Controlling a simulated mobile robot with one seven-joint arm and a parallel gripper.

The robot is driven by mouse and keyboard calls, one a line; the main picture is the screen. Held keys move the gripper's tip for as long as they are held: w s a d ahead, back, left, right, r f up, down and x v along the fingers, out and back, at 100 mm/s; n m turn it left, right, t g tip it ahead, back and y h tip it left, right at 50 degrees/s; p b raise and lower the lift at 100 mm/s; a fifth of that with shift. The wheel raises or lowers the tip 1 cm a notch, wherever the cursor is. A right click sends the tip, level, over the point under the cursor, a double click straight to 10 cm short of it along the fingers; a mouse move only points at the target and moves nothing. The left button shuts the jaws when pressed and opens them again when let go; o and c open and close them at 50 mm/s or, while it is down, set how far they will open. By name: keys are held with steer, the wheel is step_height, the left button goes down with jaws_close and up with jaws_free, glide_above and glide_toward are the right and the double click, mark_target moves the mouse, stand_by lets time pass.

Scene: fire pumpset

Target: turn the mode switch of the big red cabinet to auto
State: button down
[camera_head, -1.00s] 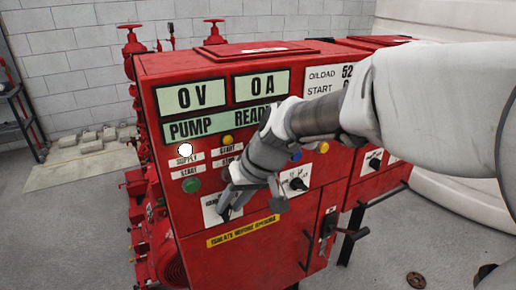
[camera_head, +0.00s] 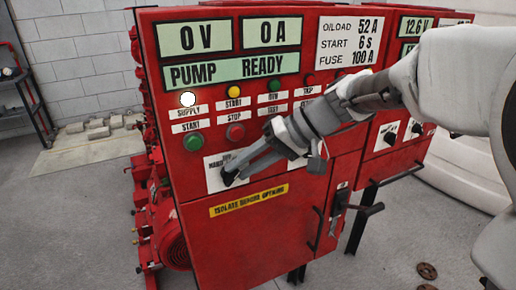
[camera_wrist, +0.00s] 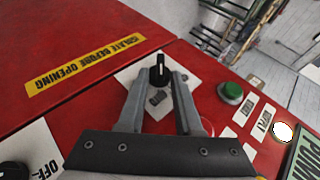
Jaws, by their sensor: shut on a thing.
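The big red cabinet (camera_head: 240,240) fills the middle of the body camera view, its front facing me. Its mode switch is a black knob (camera_wrist: 160,72) with a white pointer line on a white label plate, low on the left of the panel. The plate (camera_head: 213,181) also shows in the body camera view, its lettering mostly hidden by my gripper. My gripper (camera_head: 231,176) reaches in from the right. Its two grey fingers are shut on the knob, one on each side, as the wrist view (camera_wrist: 160,82) shows. Which mode it points at is not readable.
A green start button (camera_head: 193,142) and a red stop button (camera_head: 235,132) sit above the switch. A yellow warning label (camera_head: 248,201) lies below it. A door handle (camera_head: 362,208) sticks out at the lower right. Another red cabinet (camera_head: 400,150) stands to the right.

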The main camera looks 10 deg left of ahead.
steer(key=shift+f, duration=0.15)
steer(key=c, duration=0.9)
jaws_free()
steer(key=shift+a, duration=0.1)
steer(key=p+v, duration=0.2)
steer(key=v, duration=1.5)
steer(key=shift+p, duration=0.4)
